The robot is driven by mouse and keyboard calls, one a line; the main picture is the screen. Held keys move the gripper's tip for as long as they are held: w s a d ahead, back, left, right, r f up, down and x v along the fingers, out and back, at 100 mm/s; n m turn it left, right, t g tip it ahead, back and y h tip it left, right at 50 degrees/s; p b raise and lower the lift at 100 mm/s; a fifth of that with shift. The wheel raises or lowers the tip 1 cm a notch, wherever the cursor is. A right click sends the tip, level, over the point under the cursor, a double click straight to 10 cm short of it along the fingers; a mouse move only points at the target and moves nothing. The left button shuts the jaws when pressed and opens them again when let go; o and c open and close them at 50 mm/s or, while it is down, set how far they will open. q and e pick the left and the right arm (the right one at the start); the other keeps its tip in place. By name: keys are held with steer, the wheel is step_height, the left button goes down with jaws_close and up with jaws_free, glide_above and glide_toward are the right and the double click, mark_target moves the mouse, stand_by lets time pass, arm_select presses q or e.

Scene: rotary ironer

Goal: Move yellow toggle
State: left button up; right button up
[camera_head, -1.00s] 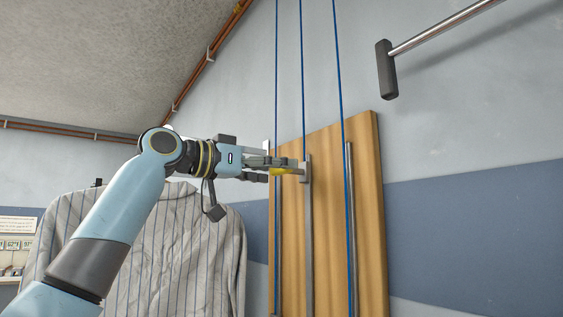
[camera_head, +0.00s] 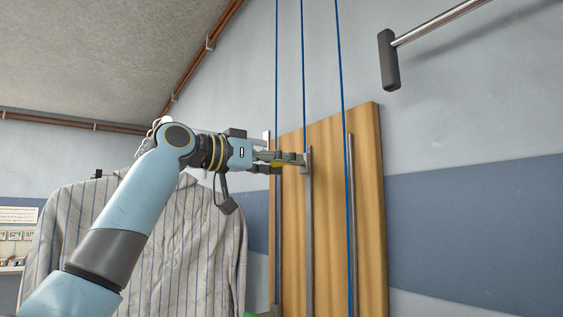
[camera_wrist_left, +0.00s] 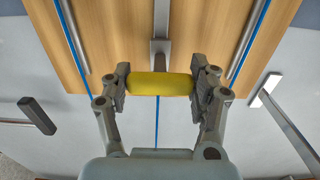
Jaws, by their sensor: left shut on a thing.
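The yellow toggle (camera_wrist_left: 160,84) lies between the two fingers of my left gripper (camera_wrist_left: 162,92) in the left wrist view, with a finger pad at each end. The toggle sits in front of the top of the middle metal rail (camera_head: 307,230) on the wooden board (camera_head: 370,200). My right gripper does not show.
Several blue cords (camera_head: 303,70) run up the wall past the board. A grey-ended metal bar (camera_head: 388,60) juts out at upper right. A striped shirt (camera_head: 140,250) hangs at left behind my arm. The wall right of the board is clear.

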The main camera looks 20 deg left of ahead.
arm_select(q)
steer(key=c, duration=0.3)
step_height(320, 180, down, 35)
steer(key=b, duration=2.1)
steer(key=shift+r+b, duration=0.2)
steer(key=shift+b, duration=0.2)
steer(key=shift+f, duration=0.1)
steer(key=o, duration=1.7)
steer(key=v, duration=1.2)
